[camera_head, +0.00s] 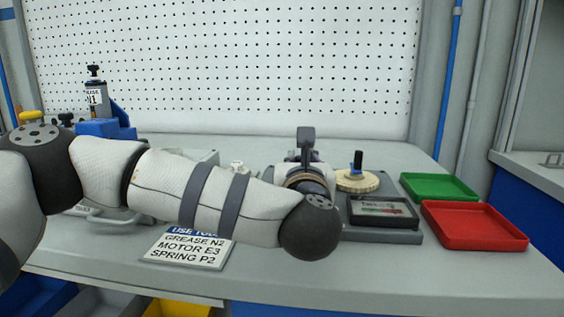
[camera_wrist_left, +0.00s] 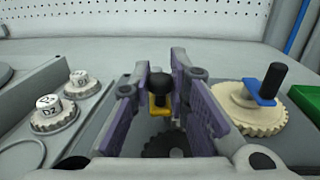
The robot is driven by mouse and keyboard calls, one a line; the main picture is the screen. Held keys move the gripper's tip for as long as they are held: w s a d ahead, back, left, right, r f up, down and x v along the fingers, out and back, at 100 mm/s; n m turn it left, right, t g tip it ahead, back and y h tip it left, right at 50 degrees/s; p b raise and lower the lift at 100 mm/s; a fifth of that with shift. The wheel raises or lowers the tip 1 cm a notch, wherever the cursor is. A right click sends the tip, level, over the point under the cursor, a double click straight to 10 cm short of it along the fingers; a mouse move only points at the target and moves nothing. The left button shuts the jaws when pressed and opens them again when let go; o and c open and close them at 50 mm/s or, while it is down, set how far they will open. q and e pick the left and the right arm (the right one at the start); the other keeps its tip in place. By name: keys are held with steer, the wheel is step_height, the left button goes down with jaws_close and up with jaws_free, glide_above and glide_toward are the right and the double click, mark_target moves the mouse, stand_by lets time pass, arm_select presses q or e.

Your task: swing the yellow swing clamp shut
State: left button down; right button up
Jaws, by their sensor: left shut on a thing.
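The yellow swing clamp (camera_wrist_left: 160,108) with its black knob (camera_wrist_left: 157,80) shows in the left wrist view, between the purple-padded fingers of my left gripper (camera_wrist_left: 164,88). The gripper is shut on the clamp at its knob. A dark toothed gear (camera_wrist_left: 166,145) lies just below and nearer. In the head view my left gripper (camera_head: 305,140) shows only in part, behind my own forearm, and the clamp is hidden there. My right gripper is in neither view.
A cream gear (camera_head: 352,182) with a black post and blue tab stands right of the gripper, behind a dark display box (camera_head: 383,212). Green (camera_head: 438,187) and red (camera_head: 474,226) trays lie further right. A tool sign (camera_head: 186,248) lies in front; white dials (camera_wrist_left: 52,113) stand left.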

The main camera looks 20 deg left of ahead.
arm_select(q)
steer(key=shift+d+n+y, duration=0.15)
steer(key=shift+n+y, duration=0.15)
steer(key=shift+y, duration=0.1)
steer(key=c, duration=1.5)
jaws_free()
steer(key=shift+w, duration=0.1)
steer(key=v, duration=1.1)
steer(key=shift+d+r, duration=0.2)
steer(key=shift+s, duration=0.55)
steer(key=shift+f, duration=0.1)
steer(key=shift+c, duration=0.7)
